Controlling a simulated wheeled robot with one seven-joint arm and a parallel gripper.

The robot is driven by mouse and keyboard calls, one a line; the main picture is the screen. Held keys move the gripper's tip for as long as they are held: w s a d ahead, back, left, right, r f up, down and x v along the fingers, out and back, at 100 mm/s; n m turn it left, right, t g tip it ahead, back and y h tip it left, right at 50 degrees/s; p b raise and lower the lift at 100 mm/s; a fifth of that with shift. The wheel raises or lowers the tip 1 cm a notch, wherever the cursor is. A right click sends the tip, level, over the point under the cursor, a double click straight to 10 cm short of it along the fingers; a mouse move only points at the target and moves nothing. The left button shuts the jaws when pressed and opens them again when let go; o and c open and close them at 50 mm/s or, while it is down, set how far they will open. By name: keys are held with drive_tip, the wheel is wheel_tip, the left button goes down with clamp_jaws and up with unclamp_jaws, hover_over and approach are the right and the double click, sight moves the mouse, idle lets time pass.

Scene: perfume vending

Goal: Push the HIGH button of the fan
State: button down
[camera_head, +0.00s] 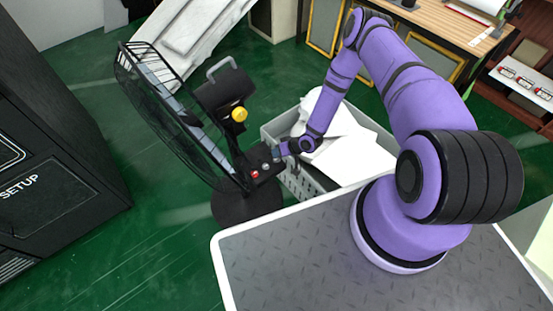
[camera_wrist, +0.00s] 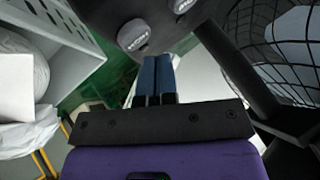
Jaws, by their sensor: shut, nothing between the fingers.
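The black fan (camera_head: 190,125) stands left of my arm, its wire cage facing left. Its control box (camera_head: 262,165) sits low on the stand and carries a red button (camera_head: 255,174) and a paler button beside it. In the wrist view two round grey buttons show on the box: a nearer one (camera_wrist: 133,34) and one at the top edge (camera_wrist: 181,5). Their lettering is too small to read surely. My gripper (camera_wrist: 155,58) is shut and empty. Its blue fingertips are at the box, close to the nearer button; I cannot tell whether they touch it.
A grey crate (camera_head: 272,132) with white contents stands behind and right of the control box. A yellow knob (camera_head: 239,114) is on the fan's motor housing. A black SETUP cabinet (camera_head: 50,170) is at left. Green floor (camera_head: 150,250) is open in front.

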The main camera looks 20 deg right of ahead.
drive_tip(key=shift+f, duration=0.1)
drive_tip(key=shift+f, duration=0.3)
drive_tip(key=shift+f, duration=0.45)
idle(0.9)
idle(0.3)
drive_tip(key=shift+r, duration=0.85)
drive_tip(key=shift+r, duration=2.55)
